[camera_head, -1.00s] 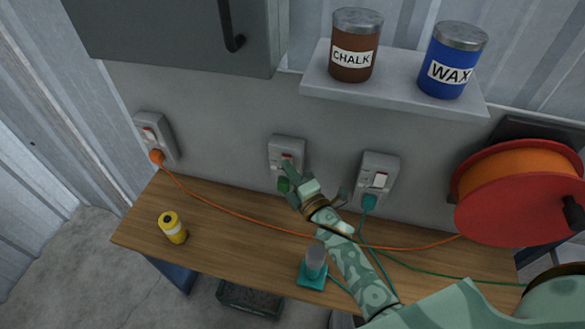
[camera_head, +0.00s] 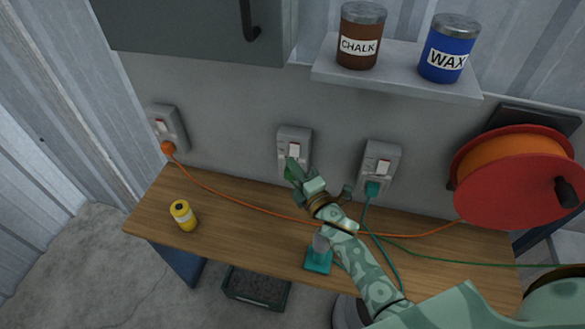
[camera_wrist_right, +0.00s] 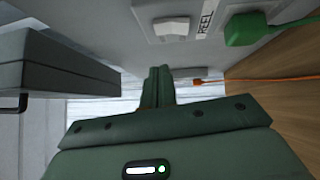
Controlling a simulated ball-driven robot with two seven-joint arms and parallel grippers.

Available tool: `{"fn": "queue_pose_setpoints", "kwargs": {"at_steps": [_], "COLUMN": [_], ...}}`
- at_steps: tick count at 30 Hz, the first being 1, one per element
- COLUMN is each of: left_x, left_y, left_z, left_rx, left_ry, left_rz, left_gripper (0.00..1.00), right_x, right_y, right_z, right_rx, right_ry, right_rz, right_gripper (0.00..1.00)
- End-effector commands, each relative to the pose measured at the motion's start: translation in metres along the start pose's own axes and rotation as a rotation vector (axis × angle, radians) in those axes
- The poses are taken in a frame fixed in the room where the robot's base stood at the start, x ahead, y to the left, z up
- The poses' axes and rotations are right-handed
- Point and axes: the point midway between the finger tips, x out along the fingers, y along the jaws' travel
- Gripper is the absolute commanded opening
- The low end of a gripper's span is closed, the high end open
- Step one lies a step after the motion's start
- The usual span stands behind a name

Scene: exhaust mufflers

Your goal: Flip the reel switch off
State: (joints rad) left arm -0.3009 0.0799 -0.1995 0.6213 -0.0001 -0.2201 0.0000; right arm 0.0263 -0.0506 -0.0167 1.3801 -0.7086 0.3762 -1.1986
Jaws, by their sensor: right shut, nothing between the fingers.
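The middle wall socket (camera_head: 294,138) has a white rocker switch (camera_head: 294,150). In the right wrist view the switch (camera_wrist_right: 172,26) sits beside a label (camera_wrist_right: 206,18) reading REEL and a green plug (camera_wrist_right: 245,28). My right gripper (camera_head: 290,169) is just below and in front of this switch in the head view and hides the socket's lower part. Its fingers (camera_wrist_right: 157,88) are shut and empty, apart from the switch. No red shows on the rocker now. My left gripper is not in view.
Similar sockets stand left (camera_head: 167,128) with an orange plug and right (camera_head: 381,160) with a teal plug. A red and orange cable reel (camera_head: 520,175) is at right. Above are a grey cabinet (camera_head: 190,28) and a shelf (camera_head: 400,72) with cans.

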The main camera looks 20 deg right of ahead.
Motion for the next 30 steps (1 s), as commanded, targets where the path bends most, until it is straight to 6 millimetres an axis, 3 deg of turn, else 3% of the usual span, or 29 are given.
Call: {"fn": "queue_pose_setpoints", "kwargs": {"at_steps": [5, 12, 18, 30], "left_x": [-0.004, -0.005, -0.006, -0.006], "left_y": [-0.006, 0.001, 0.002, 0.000], "left_z": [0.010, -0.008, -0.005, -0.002], "left_rx": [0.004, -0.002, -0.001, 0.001], "left_ry": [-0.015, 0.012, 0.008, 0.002], "left_rz": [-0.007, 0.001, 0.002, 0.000], "left_gripper": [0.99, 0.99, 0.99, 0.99], "right_x": [-0.026, -0.064, -0.090, -0.098], "right_y": [0.004, 0.010, 0.015, 0.016], "right_z": [0.000, 0.001, 0.001, 0.001], "right_rx": [0.000, 0.000, 0.000, 0.000], "right_ry": [0.000, 0.000, 0.000, 0.000], "right_rz": [-0.002, -0.002, -0.002, -0.001], "right_gripper": [0.00, 0.00, 0.00, 0.00]}}
